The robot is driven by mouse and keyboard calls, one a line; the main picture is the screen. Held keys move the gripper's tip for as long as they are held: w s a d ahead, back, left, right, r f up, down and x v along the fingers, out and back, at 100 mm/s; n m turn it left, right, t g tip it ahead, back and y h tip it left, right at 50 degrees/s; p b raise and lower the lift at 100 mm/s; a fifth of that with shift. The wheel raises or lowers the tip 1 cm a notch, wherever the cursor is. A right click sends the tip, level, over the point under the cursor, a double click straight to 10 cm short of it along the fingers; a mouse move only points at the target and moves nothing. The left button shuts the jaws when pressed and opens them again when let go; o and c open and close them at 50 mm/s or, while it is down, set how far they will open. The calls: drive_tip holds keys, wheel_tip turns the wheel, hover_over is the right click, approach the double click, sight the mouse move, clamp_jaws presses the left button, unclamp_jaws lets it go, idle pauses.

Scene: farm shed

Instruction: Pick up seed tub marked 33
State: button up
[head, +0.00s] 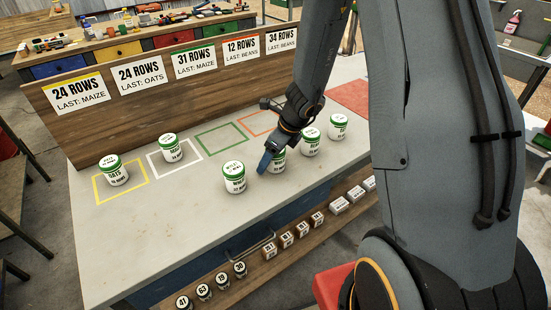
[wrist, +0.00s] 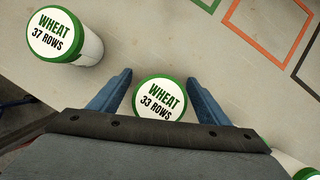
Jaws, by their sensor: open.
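The seed tub marked 33 is white with a green-rimmed lid reading "WHEAT 33 ROWS". In the wrist view the tub (wrist: 160,100) sits between the two blue fingers of my gripper (wrist: 160,92), which is open. In the head view the tub (head: 279,162) stands upright on the table and is partly hidden behind my gripper (head: 266,160).
A tub marked "WHEAT 37 ROWS" (wrist: 65,37) stands to the left, also seen in the head view (head: 234,178). Another tub (head: 310,142) stands close on the right. Coloured outlines, such as a green square (head: 222,139), mark the table behind.

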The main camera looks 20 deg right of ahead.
drive_tip(key=shift+c, duration=0.2)
drive_tip(key=c, duration=1.2)
